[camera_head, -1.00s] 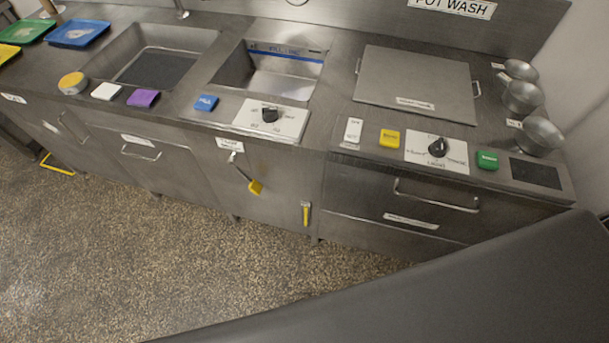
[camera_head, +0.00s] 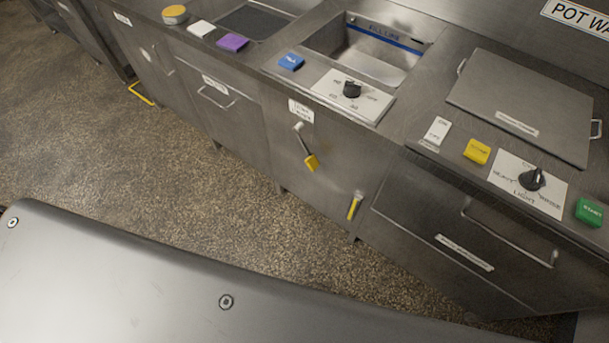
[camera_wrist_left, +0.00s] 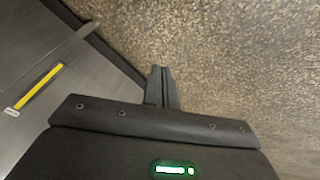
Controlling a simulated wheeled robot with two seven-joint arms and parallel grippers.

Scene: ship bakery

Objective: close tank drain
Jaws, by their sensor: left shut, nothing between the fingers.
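The sink tank (camera_head: 372,60) with a blue fill line is set in the steel counter in the head view. Below it, under a white label (camera_head: 301,111) too small to read surely, a lever (camera_head: 303,140) with a yellow grip (camera_head: 311,162) slants down to the right on the front panel. A second yellow handle (camera_head: 354,206) sits lower to its right. My left gripper (camera_wrist_left: 162,70) is shut and empty in the left wrist view, over the speckled floor and apart from any handle. Neither gripper shows in the head view.
In the left wrist view a yellow bar (camera_wrist_left: 40,86) lies on a steel surface at left. The counter holds a dial (camera_head: 352,90), a blue button (camera_head: 291,62) and a lidded unit (camera_head: 520,100) at right. The floor (camera_head: 150,150) before the cabinets is clear.

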